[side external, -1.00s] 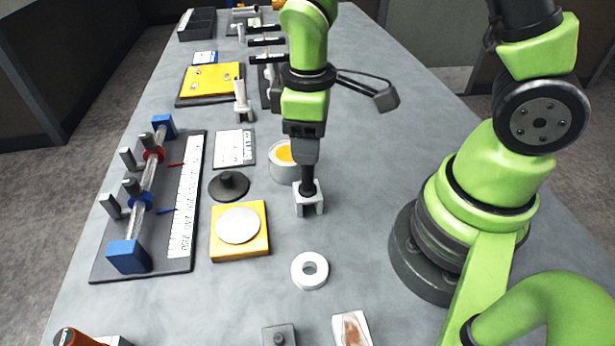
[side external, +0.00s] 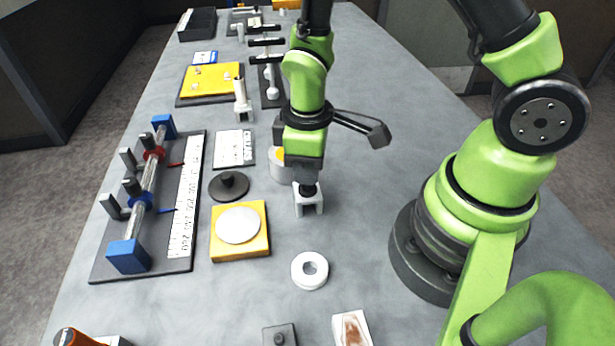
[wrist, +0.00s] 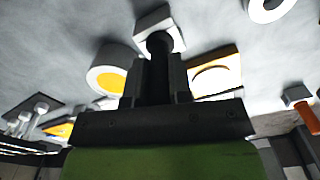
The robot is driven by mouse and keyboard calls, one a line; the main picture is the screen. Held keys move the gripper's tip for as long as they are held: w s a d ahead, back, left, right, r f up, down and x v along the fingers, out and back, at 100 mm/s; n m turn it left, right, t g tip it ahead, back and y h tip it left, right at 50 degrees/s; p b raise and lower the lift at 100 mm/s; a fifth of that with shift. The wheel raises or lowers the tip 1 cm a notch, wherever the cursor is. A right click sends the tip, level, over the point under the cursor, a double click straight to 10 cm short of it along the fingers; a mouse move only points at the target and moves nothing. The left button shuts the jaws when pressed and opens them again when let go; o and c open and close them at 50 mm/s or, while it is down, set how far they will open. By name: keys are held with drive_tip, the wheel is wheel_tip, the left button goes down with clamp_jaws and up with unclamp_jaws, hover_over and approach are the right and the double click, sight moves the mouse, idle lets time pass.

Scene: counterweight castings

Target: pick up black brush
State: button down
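The black brush (side external: 308,190) stands upright in a small white holder (side external: 309,207) on the grey table. In the side view its upper part is hidden by my gripper (side external: 307,178), which is lowered over it from above. In the wrist view the black brush (wrist: 157,75) runs between the two fingers of my gripper (wrist: 159,70), one on each side of its handle. The white holder (wrist: 160,20) shows beyond the fingertips. I cannot tell whether the fingers press on the handle or stand just clear of it.
A white pot with yellow contents (side external: 280,165) stands close behind the holder. A yellow block with a pale disc (side external: 227,253) and a dark round piece (side external: 229,185) lie to the left. A white ring (side external: 310,270) lies in front.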

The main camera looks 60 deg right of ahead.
wheel_tip(320, 180, up, 9)
drive_tip(key=shift+r, duration=0.1)
drive_tip(key=w+d+r, duration=0.2)
drive_tip(key=w+d, duration=0.3)
drive_tip(key=w, duration=0.2)
drive_tip(key=shift+w+f, duration=0.2)
drive_tip(key=shift+f, duration=1.25)
drive_tip(key=shift+w+f, duration=0.15)
drive_tip(key=shift+f, duration=1.3)
drive_tip(key=shift+f, duration=0.55)
wheel_tip(320, 180, up, 7)
idle(0.9)
idle(0.4)
